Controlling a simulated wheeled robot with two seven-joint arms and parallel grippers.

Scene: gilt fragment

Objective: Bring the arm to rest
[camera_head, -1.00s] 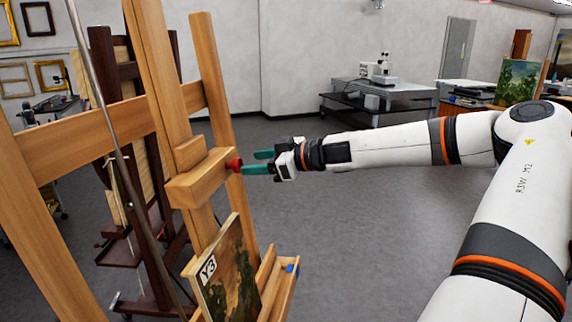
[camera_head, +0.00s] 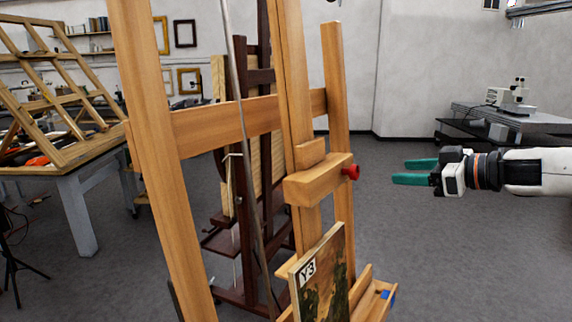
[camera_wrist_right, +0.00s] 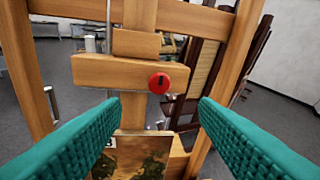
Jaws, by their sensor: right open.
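My right gripper (camera_head: 414,171) comes in from the right in the head view, its green fingers apart and empty. It is to the right of the wooden easel (camera_head: 153,120) with a gap to the red knob (camera_head: 350,172) on the easel's clamp block (camera_head: 318,181). In the right wrist view the open fingers frame the red knob (camera_wrist_right: 159,83), which lies ahead of and between them, untouched. A small painting marked Y3 (camera_head: 323,280) stands on the easel's ledge below the block. My left gripper is in neither view.
A dark easel (camera_head: 267,150) stands behind the wooden one. A table (camera_head: 75,195) with a wooden frame is at the left. A bench with a microscope (camera_head: 510,97) is at the back right. The floor (camera_head: 430,260) right of the easel is clear.

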